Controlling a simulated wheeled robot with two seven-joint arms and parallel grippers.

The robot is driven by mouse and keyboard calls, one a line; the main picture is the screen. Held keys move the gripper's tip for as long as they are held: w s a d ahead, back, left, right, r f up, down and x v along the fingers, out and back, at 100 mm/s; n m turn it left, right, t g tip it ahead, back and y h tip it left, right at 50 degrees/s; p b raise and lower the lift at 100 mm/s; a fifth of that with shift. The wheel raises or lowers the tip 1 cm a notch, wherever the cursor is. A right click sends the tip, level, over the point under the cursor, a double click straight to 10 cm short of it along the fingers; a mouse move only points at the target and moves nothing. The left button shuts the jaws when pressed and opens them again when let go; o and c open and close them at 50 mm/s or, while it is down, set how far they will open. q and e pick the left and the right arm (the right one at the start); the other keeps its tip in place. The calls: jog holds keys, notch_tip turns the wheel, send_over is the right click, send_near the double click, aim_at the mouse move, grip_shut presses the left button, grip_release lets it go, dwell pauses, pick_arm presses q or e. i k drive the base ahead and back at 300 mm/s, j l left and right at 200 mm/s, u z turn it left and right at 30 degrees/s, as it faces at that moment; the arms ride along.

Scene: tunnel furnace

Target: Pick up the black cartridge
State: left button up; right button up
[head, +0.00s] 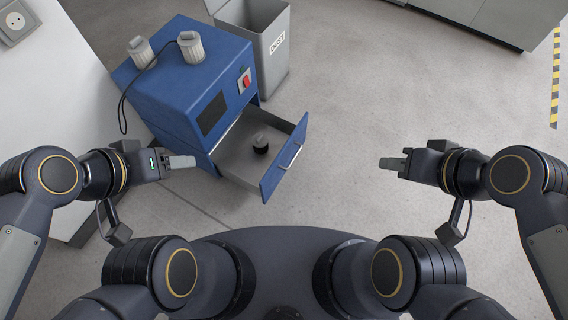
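The black cartridge (260,147) is a small, dark, round piece with a grey knob on top. It stands upright inside the pulled-out drawer (233,162) of the blue furnace box (176,112). My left gripper (182,161) is to the left of the drawer, apart from the cartridge. My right gripper (391,163) is well to the right of the drawer, over the floor. Nothing shows held in either gripper. The fingers of each overlap from this angle, so their gap cannot be seen.
Two grey-white knobbed pieces (191,48) (141,52) stand on the furnace top. A red switch (245,81) is on its side. A grey dust bin (270,50) stands behind. A white surface (42,90) is at left. The floor at right is clear.

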aim_at(260, 140)
jog(key=u, duration=0.8)
jog(key=i+l+u, duration=0.1)
jog(key=l+u, duration=0.15)
jog(key=u, duration=0.2)
jog(key=l+u, duration=0.25)
jog(key=u, duration=0.15)
jog(key=i+l+u, duration=0.1)
jog(key=l+u, duration=0.15)
jog(key=u, duration=0.2)
jog(key=l+u, duration=0.25)
jog(key=u, duration=0.15)
jog(key=k+l+u, duration=0.1)
jog(key=l+u, duration=0.15)
jog(key=u, duration=0.2)
jog(key=k+l+u, duration=0.15)
jog(key=l, duration=0.35)
jog(key=k+l+u, duration=0.2)
jog(key=l, duration=0.25)
jog(key=k+l+u, duration=0.15)
jog(key=k+l, duration=0.2)
jog(key=k+l+u, duration=0.15)
jog(key=k+l, duration=0.15)
jog(key=l, duration=0.2)
jog(key=k+l, duration=0.5)
jog(key=l, duration=0.15)
